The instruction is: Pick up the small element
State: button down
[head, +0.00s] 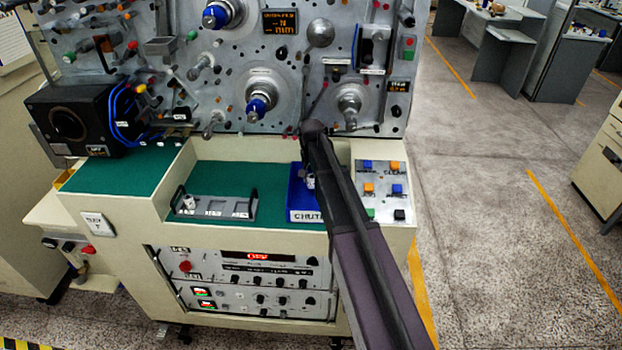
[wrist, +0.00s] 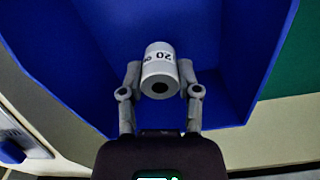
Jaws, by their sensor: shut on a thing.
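The small element (wrist: 159,72) is a short pale grey cylinder with a dark hole in its end and a white label band reading "20" plus further marks. In the wrist view my gripper (wrist: 160,82) is shut on it, one finger on each side. Behind it are the blue walls and floor of the bin marked "CHUTE" (head: 305,215). I cannot tell if the element touches the bin floor. In the head view my arm hides most of the gripper, and a small pale patch shows in the bin beside the arm.
A grey tray (head: 228,216) with a small pale piece at its left end lies on the green mat (head: 270,180). A button panel (head: 385,180) is right of the bin. The upright machine panel (head: 295,70) with spindles rises behind. A black box (head: 75,122) stands at left.

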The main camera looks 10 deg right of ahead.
aim_at(311, 176)
jog(key=shift+r+p, duration=3.35)
jog(key=shift+r, duration=0.35)
jog(key=shift+r+p, duration=1.1)
